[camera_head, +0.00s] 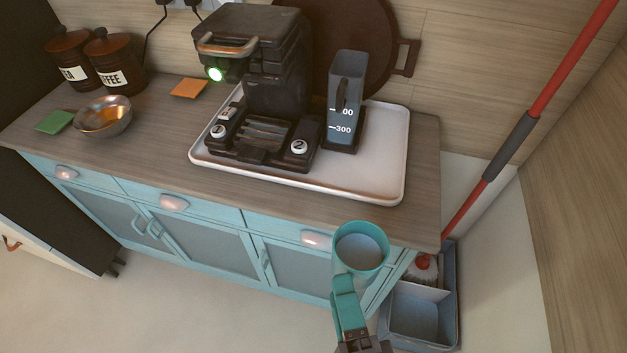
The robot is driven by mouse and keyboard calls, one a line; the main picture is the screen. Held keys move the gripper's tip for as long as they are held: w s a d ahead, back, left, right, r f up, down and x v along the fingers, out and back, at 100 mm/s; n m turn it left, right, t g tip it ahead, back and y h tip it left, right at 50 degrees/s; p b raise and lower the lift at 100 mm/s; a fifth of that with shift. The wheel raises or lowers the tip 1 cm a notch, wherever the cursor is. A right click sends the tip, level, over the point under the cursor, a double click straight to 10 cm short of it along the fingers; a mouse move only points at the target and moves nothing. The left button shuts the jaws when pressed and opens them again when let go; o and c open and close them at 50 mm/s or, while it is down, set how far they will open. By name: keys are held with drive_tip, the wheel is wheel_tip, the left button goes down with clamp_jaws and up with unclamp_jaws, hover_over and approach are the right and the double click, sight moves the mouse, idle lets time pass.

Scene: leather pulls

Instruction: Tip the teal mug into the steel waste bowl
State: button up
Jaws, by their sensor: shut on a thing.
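The teal mug (338,262) is in front of the counter's right end, upright or nearly so. A pale greyish surface shows inside it; I cannot tell whether this is liquid or the mug's inner wall. My gripper (348,318) is below the mug at the bottom of the picture, shut on the mug's teal handle; its fingers are partly hidden. The steel waste bowl (88,128) stands on the counter at the far left. Something orange shows inside it.
A white tray (385,165) holds a dark coffee machine (275,80) with a green light and a grey jug (350,75). Tea and coffee canisters (115,60) stand behind the bowl. Green (54,121) and orange (188,88) squares lie nearby. A mop bucket (420,315) is at right.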

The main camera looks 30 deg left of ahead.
drive_tip(key=w+d+f+m+t+h, duration=0.2)
drive_tip(key=w+d+f+m+h, duration=0.2)
drive_tip(key=d+f, duration=0.6)
drive_tip(key=w+d+f+m+t+h, duration=0.2)
drive_tip(key=w+d+f+m+h, duration=0.2)
drive_tip(key=w+d+f+h, duration=0.4)
drive_tip(key=d+f, duration=0.2)
drive_tip(key=d, duration=0.5)
drive_tip(key=shift+f, duration=0.25)
